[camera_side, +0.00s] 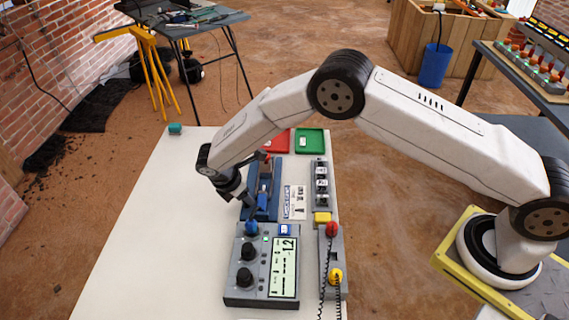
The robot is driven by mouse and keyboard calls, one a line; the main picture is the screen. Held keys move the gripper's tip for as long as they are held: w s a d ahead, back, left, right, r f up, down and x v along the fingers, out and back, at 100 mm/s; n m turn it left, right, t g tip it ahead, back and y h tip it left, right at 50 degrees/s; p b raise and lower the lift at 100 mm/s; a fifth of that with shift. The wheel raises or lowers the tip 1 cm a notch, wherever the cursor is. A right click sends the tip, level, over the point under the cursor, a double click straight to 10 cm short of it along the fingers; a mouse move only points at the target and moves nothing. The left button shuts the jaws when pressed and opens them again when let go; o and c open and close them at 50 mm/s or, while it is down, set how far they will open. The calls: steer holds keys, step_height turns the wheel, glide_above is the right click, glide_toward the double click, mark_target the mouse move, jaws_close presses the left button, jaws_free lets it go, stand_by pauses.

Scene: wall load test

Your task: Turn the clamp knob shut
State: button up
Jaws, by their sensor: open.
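A blue clamp-like fixture (273,205) stands on the white table, partly hidden behind my arm and gripper. I cannot make out its clamp knob clearly. My gripper (250,205) is dark, open and points down at the left side of this fixture. Whether it touches the fixture is hard to tell. Just in front of it is a grey meter box (238,290) with a lit display (284,265), a blue knob (251,228) and two black knobs, the upper (247,251) and the lower (244,277).
A grey panel with red and yellow plugs (332,240) and black cables stands right of the meter. Behind it are a grey block strip (320,185), a printed card (294,203), a green tray (324,143) and a red tray (280,134).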

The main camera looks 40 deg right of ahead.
jaws_close()
